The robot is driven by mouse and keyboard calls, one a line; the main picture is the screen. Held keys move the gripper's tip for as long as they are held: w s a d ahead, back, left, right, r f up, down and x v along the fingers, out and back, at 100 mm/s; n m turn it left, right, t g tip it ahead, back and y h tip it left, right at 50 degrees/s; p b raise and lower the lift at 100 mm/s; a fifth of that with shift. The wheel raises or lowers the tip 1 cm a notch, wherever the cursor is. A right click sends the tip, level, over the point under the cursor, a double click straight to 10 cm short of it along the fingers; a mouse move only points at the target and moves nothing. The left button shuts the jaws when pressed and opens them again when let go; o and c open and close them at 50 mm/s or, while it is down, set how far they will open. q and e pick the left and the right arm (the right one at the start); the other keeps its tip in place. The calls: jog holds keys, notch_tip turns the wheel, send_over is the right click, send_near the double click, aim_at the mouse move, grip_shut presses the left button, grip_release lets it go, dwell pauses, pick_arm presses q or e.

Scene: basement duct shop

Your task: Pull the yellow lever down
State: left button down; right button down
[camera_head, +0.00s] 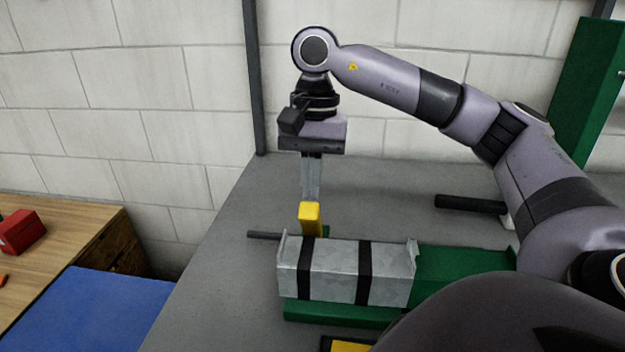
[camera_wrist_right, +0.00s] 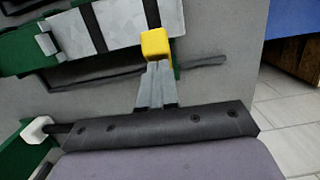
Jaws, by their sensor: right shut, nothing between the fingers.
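The yellow lever (camera_head: 310,218) stands up behind the left part of a galvanized metal duct piece on a green machine. It also shows in the right wrist view (camera_wrist_right: 156,46). My right gripper (camera_head: 311,196) points straight down and is shut, with its fingertips at the top of the lever. In the right wrist view the closed fingers (camera_wrist_right: 155,72) end right at the yellow block, with nothing between them. I cannot tell whether they touch it. The left gripper is not in view.
The metal duct piece (camera_head: 335,270) with two black straps lies on the green machine (camera_head: 460,272) in front of the lever. A dark rod (camera_head: 264,236) sticks out left of the lever. A black handle (camera_head: 470,204) is behind. A wooden bench (camera_head: 60,250) with a red box (camera_head: 20,232) stands left.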

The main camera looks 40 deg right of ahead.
notch_tip(320, 180, up, 7)
jog(key=p, duration=0.1)
jog(key=shift+w+d+p, duration=0.25)
jog(key=shift+d+p, duration=0.15)
